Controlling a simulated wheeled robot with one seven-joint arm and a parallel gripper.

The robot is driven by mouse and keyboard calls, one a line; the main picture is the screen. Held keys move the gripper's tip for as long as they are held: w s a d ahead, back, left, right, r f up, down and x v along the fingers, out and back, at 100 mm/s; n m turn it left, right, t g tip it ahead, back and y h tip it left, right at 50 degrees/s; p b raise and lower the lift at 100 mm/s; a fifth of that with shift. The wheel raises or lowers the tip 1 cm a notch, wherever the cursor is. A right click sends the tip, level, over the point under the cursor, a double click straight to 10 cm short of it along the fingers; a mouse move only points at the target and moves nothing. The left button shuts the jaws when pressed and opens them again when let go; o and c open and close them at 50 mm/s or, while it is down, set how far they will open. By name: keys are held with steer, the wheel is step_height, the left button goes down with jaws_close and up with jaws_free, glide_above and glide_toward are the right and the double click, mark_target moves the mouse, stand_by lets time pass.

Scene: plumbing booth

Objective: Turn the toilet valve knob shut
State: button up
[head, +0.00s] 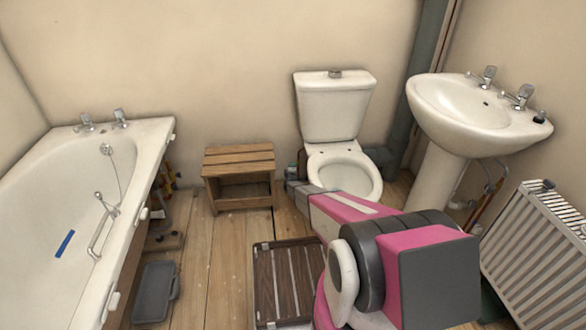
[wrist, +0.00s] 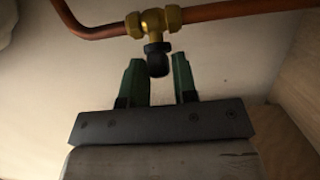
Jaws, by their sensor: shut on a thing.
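In the wrist view, a brass valve (wrist: 160,22) sits on a copper pipe (wrist: 230,11) close to a pale wall. Its dark knob (wrist: 157,60) points down toward my gripper (wrist: 158,64). The two green fingers stand on either side of the knob, and my gripper is shut on it. A slight gap seems to show beside the knob, so the exact contact is hard to see. In the head view, my pink arm reaches to the left side of the toilet (head: 335,108), and my gripper (head: 293,186) is low beside the bowl. The knob cannot be made out there.
A wooden step stool (head: 240,160) stands left of the toilet. A bathtub (head: 80,210) fills the left side. A slatted wooden mat (head: 285,275) and a grey case (head: 155,290) lie on the floor. A sink (head: 480,110) and a radiator (head: 535,250) are at the right.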

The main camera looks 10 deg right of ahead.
steer(key=o, duration=0.8)
steer(key=shift+d, duration=0.1)
steer(key=shift+c, duration=0.2)
steer(key=v, duration=1)
steer(key=shift+s, duration=0.3)
